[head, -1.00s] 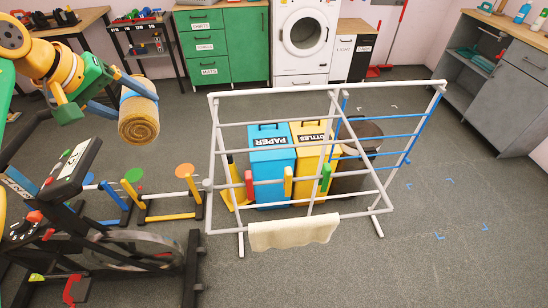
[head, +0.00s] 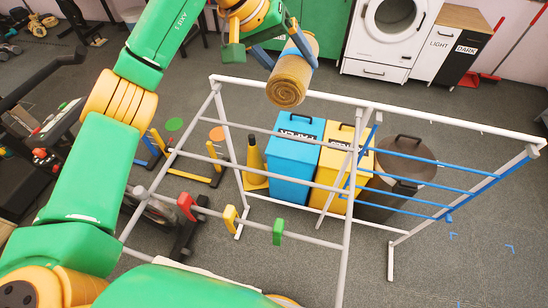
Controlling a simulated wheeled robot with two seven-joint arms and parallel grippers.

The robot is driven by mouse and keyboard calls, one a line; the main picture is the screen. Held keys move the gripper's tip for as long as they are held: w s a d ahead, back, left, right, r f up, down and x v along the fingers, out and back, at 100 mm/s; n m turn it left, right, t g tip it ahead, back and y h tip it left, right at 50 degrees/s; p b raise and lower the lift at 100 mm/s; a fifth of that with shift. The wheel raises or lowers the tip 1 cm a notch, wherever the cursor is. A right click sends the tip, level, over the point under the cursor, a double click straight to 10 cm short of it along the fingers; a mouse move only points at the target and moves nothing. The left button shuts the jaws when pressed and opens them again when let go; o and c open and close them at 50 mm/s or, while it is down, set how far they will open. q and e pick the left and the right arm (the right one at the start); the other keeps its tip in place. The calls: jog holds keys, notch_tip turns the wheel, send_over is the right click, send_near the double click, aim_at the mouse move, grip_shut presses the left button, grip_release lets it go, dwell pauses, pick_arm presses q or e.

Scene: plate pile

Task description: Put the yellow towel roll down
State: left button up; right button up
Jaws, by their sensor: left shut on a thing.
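The yellow towel roll (head: 287,88) is a tan-yellow rolled towel with its spiral end facing me. My left gripper (head: 287,58) is shut on it, with blue fingers on both sides of the roll. The roll is held in the air in front of a green cabinet and overlaps the upper rail of the white drying rack in the picture. I cannot tell how far above or behind that rail it is. My right gripper is not in view.
The white drying rack (head: 436,122) with blue bars fills the middle. Inside or behind it are a blue paper bin (head: 291,165), a yellow bin (head: 338,178) and a dark lidded bin (head: 399,172). A washing machine (head: 388,35) stands at the back. Floor at right is clear.

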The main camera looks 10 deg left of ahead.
pick_arm(q)
jog(key=s+a+f+p, duration=0.1)
jog(key=s+a+f, duration=0.3)
jog(key=s+f, duration=0.7)
jog(key=shift+s+f+p, duration=0.35)
jog(key=shift+f, duration=0.1)
jog(key=o, duration=1.4)
jog(key=v, duration=1.2)
jog(key=shift+b, duration=0.45)
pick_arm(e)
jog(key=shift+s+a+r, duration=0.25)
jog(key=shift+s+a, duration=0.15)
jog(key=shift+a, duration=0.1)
pick_arm(q)
jog(key=shift+s+a+r, duration=0.1)
jog(key=shift+r, duration=0.05)
